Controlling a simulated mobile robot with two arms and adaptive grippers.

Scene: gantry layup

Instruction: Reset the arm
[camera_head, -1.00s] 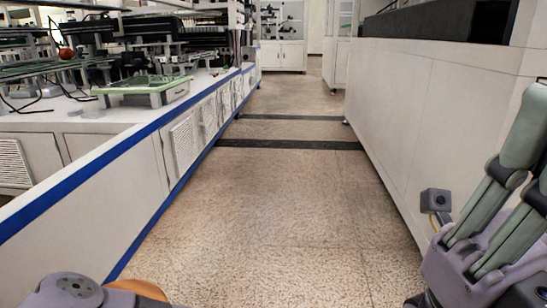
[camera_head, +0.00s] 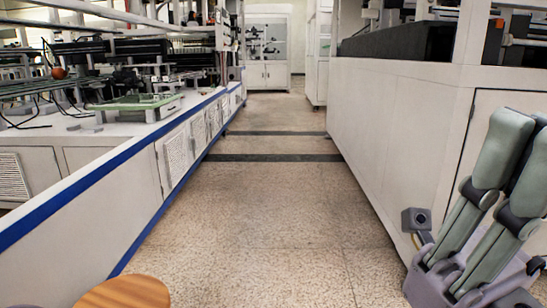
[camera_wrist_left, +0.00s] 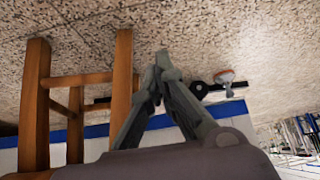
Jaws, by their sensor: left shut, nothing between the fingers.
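My left gripper (camera_wrist_left: 160,75) shows in the left wrist view. Its two grey fingers meet at the tips, with nothing between them. It is beside the legs of a wooden stool (camera_wrist_left: 122,75) in the picture, apart from them as far as I can see. My left arm is not in the head view. My right gripper (camera_head: 525,125) stands at the lower right of the head view, its grey-green fingers pointing up. The fingers overlap at this angle, so its opening is unclear.
The round stool seat (camera_head: 125,292) is at the bottom left. A long white bench (camera_head: 110,185) with a blue edge runs along the left. A white cabinet (camera_head: 400,130) borders the right, near my right gripper. The speckled floor (camera_head: 255,220) between them is clear.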

